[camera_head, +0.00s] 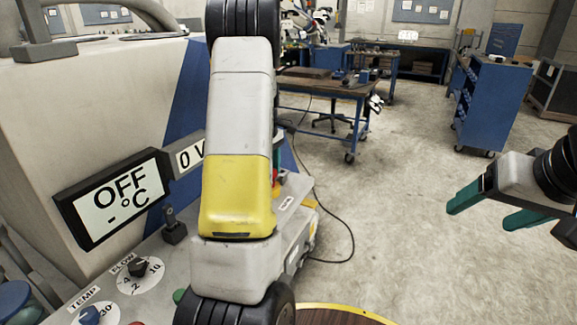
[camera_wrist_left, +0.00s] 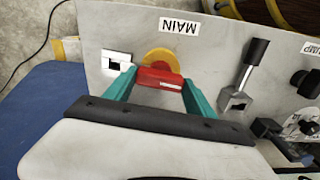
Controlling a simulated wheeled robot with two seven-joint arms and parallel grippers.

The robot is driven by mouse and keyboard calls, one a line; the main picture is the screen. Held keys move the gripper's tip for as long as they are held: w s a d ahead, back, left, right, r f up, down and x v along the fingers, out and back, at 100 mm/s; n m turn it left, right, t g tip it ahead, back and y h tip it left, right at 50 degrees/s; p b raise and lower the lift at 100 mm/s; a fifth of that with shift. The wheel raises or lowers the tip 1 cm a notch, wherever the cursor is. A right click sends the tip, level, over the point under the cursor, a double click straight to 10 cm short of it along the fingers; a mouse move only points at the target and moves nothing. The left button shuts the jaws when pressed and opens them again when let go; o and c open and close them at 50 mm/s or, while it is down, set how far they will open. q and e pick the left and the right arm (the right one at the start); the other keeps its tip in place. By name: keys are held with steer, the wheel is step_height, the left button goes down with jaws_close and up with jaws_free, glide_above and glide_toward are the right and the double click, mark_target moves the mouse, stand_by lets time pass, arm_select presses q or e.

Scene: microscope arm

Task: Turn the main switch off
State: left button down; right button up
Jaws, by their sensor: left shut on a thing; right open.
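The main switch is a red handle (camera_wrist_left: 160,80) on a round yellow plate (camera_wrist_left: 160,55), below an upside-down MAIN label (camera_wrist_left: 179,26) in the left wrist view. The handle lies nearly crosswise in that view, slightly tilted. My left gripper (camera_wrist_left: 159,84) has its green fingers on either end of the handle and is shut on it. In the head view my left arm covers most of the switch area. My right gripper (camera_head: 496,208) is open and empty at the right, away from the machine, over the floor.
A display (camera_head: 113,199) reads OFF and - °C; another (camera_head: 190,154) shows 0 V. A toggle lever (camera_wrist_left: 245,75) and a PUMP-labelled control stand beside the switch. FLOW (camera_head: 138,268) and TEMP (camera_head: 89,314) knobs sit at lower left.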

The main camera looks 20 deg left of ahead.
arm_select(q)
steer(key=shift+n, duration=0.6)
steer(key=shift+c, duration=1.6)
jaws_free()
steer(key=shift+r, duration=3.9)
